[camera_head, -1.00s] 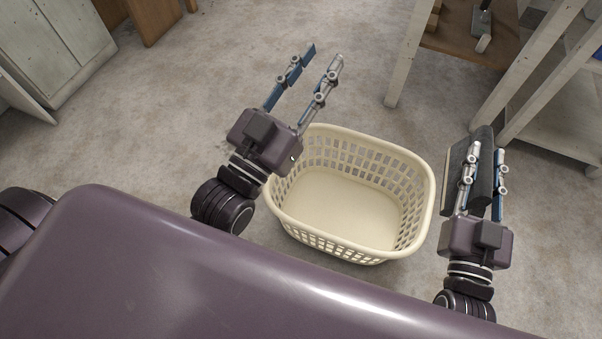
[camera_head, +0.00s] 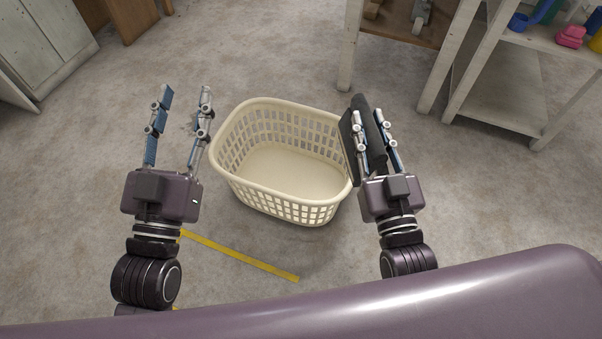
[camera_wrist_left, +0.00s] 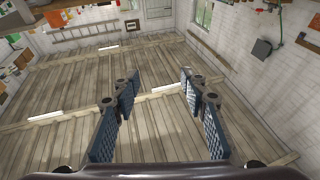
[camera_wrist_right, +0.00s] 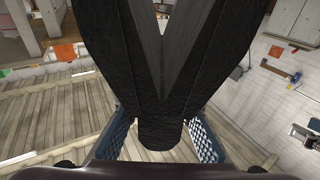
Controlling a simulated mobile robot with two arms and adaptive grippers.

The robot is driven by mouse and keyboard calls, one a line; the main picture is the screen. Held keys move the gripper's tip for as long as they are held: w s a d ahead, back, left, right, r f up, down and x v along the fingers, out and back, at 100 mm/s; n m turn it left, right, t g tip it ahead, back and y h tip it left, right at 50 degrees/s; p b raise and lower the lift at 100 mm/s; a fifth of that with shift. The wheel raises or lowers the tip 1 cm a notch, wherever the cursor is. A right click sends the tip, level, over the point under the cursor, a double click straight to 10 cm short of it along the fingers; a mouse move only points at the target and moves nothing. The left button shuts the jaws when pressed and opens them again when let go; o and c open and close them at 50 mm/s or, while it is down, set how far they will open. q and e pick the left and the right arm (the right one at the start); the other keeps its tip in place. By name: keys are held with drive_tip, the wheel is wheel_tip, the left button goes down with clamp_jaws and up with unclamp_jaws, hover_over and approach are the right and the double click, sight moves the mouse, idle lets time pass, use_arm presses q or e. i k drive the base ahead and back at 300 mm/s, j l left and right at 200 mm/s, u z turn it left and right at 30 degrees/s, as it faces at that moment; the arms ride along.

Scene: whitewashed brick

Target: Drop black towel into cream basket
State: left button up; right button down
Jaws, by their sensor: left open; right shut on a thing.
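The cream basket (camera_head: 283,215) stands on the floor between my two grippers in the head view, and its inside looks empty. The black towel is folded and held in my right gripper (camera_head: 374,122), at the right side of the basket; from this angle it overlaps the basket's right rim, and I cannot tell whether it touches. In the right wrist view the dark towel (camera_wrist_right: 160,90) fills the middle, between the fingers. My left gripper (camera_head: 184,97) is open and empty, to the left of the basket. The left wrist view shows its two fingers (camera_wrist_left: 160,100) wide apart with nothing between them.
A white shelf unit (camera_head: 497,95) with colourful items on top stands at the upper right. A pale cabinet (camera_head: 45,40) is at the upper left. A yellow floor strip (camera_head: 240,255) lies in front of the basket. The floor around the basket is clear.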

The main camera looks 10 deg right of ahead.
sight(293, 177)
drive_tip(key=k+l, duration=0.2)
drive_tip(key=i+j+z, duration=0.25)
drive_tip(key=i+j, duration=0.35)
drive_tip(key=i+j+z, duration=0.2)
drive_tip(key=i+j, duration=0.35)
drive_tip(key=j, duration=0.15)
